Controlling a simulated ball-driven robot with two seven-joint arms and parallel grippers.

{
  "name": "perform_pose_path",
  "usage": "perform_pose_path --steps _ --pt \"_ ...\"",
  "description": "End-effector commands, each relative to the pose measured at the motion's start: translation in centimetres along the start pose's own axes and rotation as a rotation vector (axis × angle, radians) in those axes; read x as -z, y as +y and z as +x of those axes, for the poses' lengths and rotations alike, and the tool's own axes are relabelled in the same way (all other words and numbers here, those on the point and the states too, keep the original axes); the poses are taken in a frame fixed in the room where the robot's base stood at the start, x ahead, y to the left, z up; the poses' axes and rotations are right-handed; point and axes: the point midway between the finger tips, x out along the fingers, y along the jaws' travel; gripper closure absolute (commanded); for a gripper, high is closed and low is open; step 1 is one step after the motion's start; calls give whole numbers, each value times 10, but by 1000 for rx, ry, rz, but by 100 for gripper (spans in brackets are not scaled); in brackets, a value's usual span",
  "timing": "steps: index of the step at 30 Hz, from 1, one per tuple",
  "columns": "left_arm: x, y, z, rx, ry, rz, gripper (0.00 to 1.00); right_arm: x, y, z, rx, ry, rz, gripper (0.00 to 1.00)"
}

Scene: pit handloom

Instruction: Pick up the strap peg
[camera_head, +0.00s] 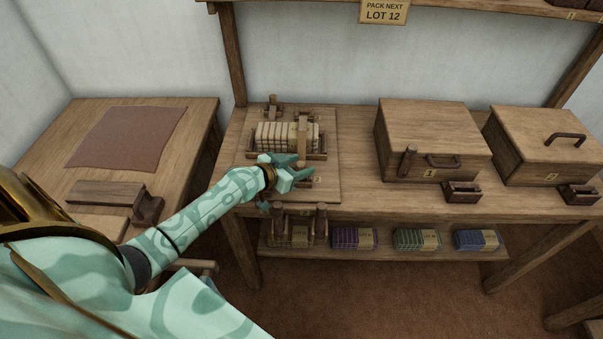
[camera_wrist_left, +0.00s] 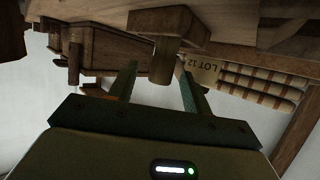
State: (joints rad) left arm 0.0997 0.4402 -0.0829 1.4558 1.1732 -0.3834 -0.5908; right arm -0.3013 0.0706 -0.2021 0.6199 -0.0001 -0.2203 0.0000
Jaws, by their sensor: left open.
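The strap peg is a short round wooden peg (camera_wrist_left: 162,65) below a square wooden block in the left wrist view. It shows there between the two finger tips, with a gap on each side. In the head view it is a small upright wooden piece (camera_head: 301,152) at the front of the press with the striped cloth bundle (camera_head: 275,135). My left gripper (camera_head: 305,166) is open and empty at the front of that press, its fingers around or just short of the peg; I cannot tell which. It also shows in the left wrist view (camera_wrist_left: 160,74). My right gripper is not in view.
Two lidded wooden chests (camera_head: 430,115) (camera_head: 548,122) stand on the bench to the right. Several wrapped bundles, one of them purple (camera_head: 354,238), lie on the shelf below. A side table with a brown cloth (camera_head: 128,137) is at left. The bench between press and chests is clear.

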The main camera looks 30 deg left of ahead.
Motion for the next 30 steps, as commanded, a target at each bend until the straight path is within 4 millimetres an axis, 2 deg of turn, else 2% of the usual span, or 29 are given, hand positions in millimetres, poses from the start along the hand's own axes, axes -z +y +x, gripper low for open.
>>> perform_pose_path --steps 3,9,10,15,25,30 --pt "-1 0 11 0 0 -1 51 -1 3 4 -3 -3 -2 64" --pt "0 0 11 1 0 0 51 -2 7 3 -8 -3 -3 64" --pt "0 0 11 1 0 0 54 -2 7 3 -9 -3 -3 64" --pt "0 0 11 1 0 0 98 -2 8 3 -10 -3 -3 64" --pt "2 0 10 1 0 1 99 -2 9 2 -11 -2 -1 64" --pt "19 0 3 1 3 3 99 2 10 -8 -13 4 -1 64"
